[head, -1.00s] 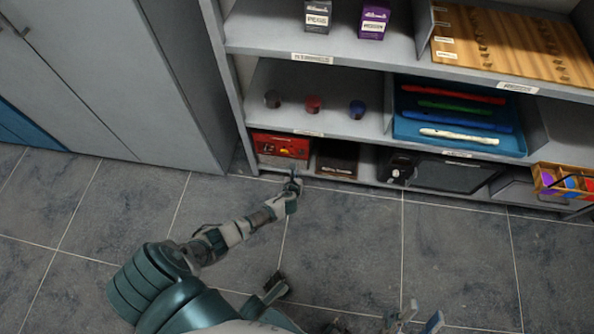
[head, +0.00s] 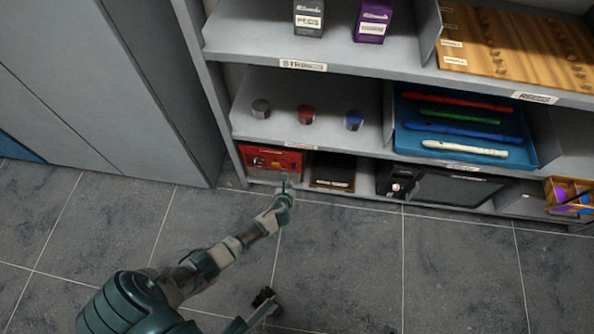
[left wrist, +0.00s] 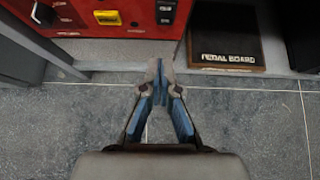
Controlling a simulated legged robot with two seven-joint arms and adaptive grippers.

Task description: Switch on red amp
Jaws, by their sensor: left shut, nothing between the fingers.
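The red amp (head: 271,160) stands on the bottom shelf at its left end. Its red front with knobs shows in the head view. My left gripper (head: 285,183) is just in front of the shelf, below the amp's right part. In the left wrist view the left gripper (left wrist: 158,75) is shut and empty, its fingertips apart from the amp.
A dark pedal board (head: 333,171) lies right of the amp, and a black amp (head: 440,187) stands further right. Above are small round tins (head: 306,114) and a blue tray (head: 465,150) of recorders. A grey cabinet (head: 120,80) is at left. The tiled floor is clear.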

